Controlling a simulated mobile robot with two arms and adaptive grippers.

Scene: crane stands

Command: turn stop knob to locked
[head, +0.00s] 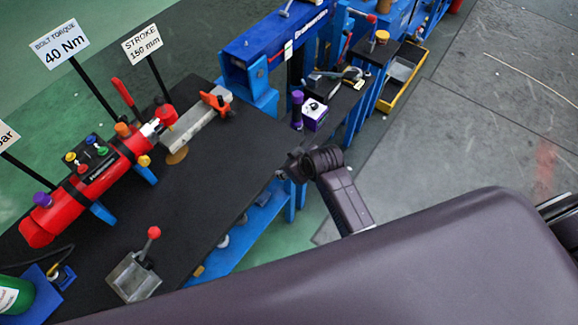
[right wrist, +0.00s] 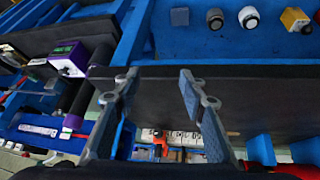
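Several knobs are in view, and I cannot tell which one is the stop knob. The red cylinder (head: 92,184) on the bench carries several coloured knobs, such as a purple knob (head: 42,199). My right gripper (head: 287,168) is at the bench's right edge in the head view. It is open and empty in the right wrist view (right wrist: 156,80), its fingers apart and below the panel. My left gripper is out of view.
The black bench top (head: 190,215) holds a lever with a red ball (head: 153,233) and an orange clamp (head: 216,101). A purple box (head: 314,113) stands near my right gripper.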

